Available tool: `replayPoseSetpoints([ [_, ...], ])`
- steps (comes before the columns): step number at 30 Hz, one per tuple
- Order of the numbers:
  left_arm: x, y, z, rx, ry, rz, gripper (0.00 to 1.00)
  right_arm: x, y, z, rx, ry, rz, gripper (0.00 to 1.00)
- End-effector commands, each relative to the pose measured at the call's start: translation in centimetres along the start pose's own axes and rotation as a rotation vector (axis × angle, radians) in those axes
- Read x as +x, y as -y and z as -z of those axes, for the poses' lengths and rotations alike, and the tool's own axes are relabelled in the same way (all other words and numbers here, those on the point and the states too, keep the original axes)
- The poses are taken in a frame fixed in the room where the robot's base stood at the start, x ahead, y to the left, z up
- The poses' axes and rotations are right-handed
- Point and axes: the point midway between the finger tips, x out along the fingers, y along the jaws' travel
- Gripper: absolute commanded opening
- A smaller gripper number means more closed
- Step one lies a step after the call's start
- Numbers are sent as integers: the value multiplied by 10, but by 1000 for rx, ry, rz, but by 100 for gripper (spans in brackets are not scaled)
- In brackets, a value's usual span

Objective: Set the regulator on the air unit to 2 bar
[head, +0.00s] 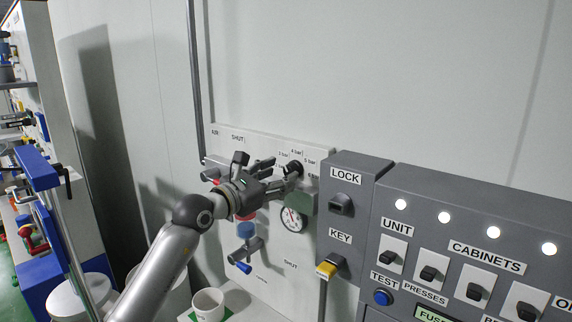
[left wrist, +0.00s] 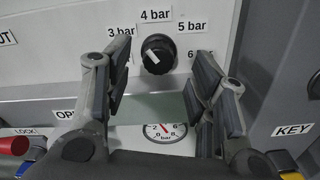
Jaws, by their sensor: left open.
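The air unit is a white panel (head: 262,262) with a black regulator knob (head: 294,167) near its top right. In the left wrist view the knob (left wrist: 157,54) has a white pointer mark slanting to the upper left, roughly between the 3 bar and 4 bar labels. A round gauge (head: 292,218) sits below it; its red needle shows in the left wrist view (left wrist: 165,132), but I cannot read it exactly. My left gripper (head: 283,173) is open at the knob, one finger to each side with gaps between. The 2 bar label is not readable. My right gripper is not in view.
A grey control box (head: 455,245) with switches and LOCK and KEY parts stands close to the right. A blue-handled valve (head: 244,267) is lower on the panel. A white cup (head: 208,303) stands below. The wall above is bare.

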Motion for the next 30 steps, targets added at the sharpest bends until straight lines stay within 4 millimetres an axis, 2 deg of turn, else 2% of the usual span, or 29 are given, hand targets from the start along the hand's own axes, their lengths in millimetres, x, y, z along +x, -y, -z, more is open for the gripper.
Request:
replayPoseSetpoints([
  [1,8,0,-4,-3,0,1,52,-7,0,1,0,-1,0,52],
  [9,30,0,-1,-1,0,0,52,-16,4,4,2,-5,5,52],
  [21,34,0,0,-1,1,0,52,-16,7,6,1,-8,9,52],
  [30,34,0,0,-1,1,0,13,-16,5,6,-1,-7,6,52],
])
